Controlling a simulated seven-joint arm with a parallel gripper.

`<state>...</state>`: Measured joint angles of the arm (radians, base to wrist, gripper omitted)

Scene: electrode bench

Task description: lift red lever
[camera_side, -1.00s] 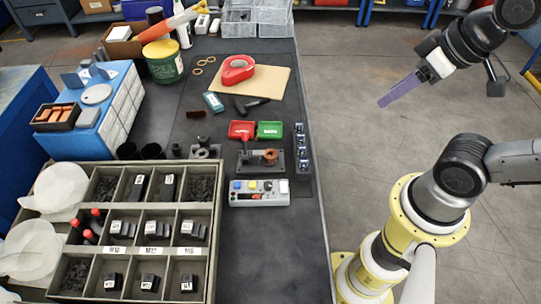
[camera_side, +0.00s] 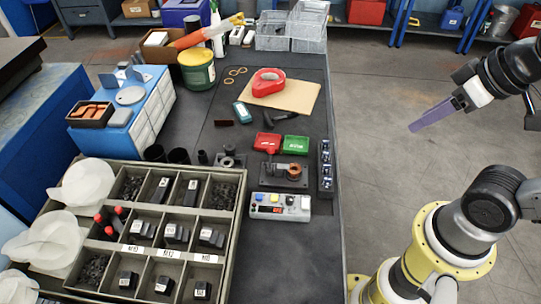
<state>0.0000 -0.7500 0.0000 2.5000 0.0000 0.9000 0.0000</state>
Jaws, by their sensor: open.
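A red piece (camera_side: 267,143) lies beside a green tray (camera_side: 296,144) at mid-bench. A narrow red part runs from it toward a small dark fixture (camera_side: 283,175) with a copper-coloured coil. I cannot tell whether this narrow part is the red lever or part of a tray. My gripper (camera_side: 413,129) hangs right of the bench, over the floor, well apart from these things. Its long purple fingers point down and left and hold nothing visible. They are seen nearly edge-on, so the gap between them is hidden.
A control box (camera_side: 280,206) with coloured buttons stands in front of the fixture. A dark block (camera_side: 326,170) stands at its right. A sectioned parts tray (camera_side: 238,215) fills the front left. Bare mat lies right of the control box.

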